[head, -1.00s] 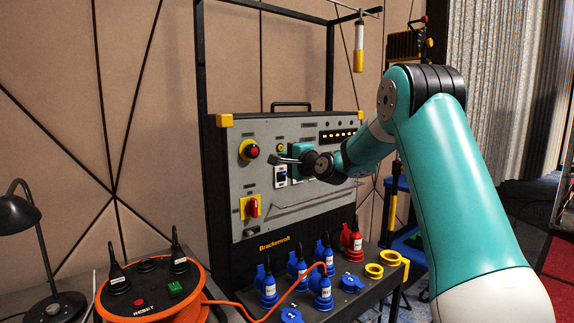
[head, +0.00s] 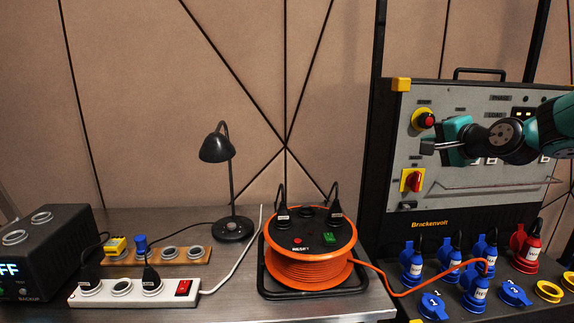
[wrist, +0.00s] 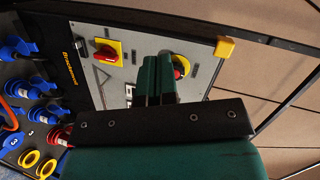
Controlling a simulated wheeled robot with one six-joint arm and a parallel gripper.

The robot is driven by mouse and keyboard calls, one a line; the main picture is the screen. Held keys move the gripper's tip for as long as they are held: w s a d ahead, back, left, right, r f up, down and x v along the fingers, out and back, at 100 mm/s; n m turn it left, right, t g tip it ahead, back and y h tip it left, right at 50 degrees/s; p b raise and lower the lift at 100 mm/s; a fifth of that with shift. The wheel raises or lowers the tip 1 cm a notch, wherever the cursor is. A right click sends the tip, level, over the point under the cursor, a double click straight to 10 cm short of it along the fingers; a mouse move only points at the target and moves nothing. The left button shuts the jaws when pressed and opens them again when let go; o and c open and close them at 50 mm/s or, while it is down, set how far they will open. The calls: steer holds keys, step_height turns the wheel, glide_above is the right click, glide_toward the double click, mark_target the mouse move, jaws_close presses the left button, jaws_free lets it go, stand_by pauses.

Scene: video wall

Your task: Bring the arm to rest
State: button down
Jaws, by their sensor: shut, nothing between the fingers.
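My gripper (head: 428,146) is at the right in the head view, in front of the upper part of the grey control panel (head: 450,195). Its fingers point left and are shut with nothing between them. In the wrist view my gripper (wrist: 158,62) shows two green fingers side by side, with the panel behind them. They look apart from the panel, close to the red and yellow button (head: 423,120). The red rotary switch on its yellow plate (head: 413,181) is below the fingers. Part of the panel is hidden behind my arm.
Blue plugs (head: 412,262) and a red plug (head: 525,250) stand below the panel. An orange cable reel (head: 308,270), a black lamp (head: 232,190), a white power strip (head: 120,298) and a dark backup box (head: 45,262) stand on the bench. The space above the bench is clear.

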steer(key=s+a+f+n+g+y, duration=0.2)
steer(key=s+a+n+g, duration=0.3)
steer(key=s+a, duration=0.55)
steer(key=s+a+f+n+g, duration=0.2)
steer(key=s+a+n+g, duration=0.1)
steer(key=s, duration=0.6)
steer(key=s+a+f+n+g+h, duration=0.1)
steer(key=s+a+f+n+g, duration=0.1)
steer(key=s+n, duration=0.4)
steer(key=s+a+f+n+g, duration=0.2)
steer(key=s+a+n+g, duration=0.2)
steer(key=s, duration=0.9)
steer(key=shift+s+a+f+n+g+h+p, duration=0.35)
steer(key=shift+s+n+h+p, duration=0.1)
steer(key=shift+n, duration=0.25)
steer(key=c, duration=1.8)
jaws_free()
steer(key=shift+w, duration=0.1)
steer(key=shift+c, duration=0.2)
